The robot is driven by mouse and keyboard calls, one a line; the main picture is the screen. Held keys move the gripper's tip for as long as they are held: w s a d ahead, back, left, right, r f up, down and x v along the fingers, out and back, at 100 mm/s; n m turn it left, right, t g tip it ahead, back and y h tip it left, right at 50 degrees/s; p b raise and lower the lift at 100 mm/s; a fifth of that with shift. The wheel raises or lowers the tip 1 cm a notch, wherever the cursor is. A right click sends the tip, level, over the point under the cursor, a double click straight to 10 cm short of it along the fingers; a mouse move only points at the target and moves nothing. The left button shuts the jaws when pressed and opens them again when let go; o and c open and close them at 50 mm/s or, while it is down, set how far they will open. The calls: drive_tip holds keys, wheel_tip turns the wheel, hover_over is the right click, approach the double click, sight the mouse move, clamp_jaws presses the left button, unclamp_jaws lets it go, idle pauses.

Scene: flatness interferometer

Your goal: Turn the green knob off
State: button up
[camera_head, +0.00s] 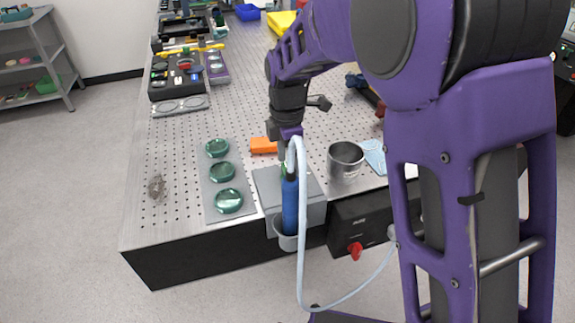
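A blue cylinder (290,205) stands upright in a grey cup (287,241) at the table's front edge. A pale hose (301,230) arches from its top and runs down to the right. A small green part (284,170) shows at the top of the cylinder; it may be the green knob, but its shape and setting are too small to tell. My gripper (287,150) points down just above the green part and partly covers it. I cannot tell whether its fingers touch it or are open or shut.
A black box (345,219) with a red knob (355,250) is mounted on the front edge. A metal cup (345,160), an orange block (263,146) and a plate (212,192) with green-tinted discs stand nearby.

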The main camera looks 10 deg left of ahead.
drive_tip(key=shift+f, duration=0.2)
drive_tip(key=shift+c, duration=0.2)
drive_tip(key=c, duration=1.3)
drive_tip(key=shift+c, duration=0.2)
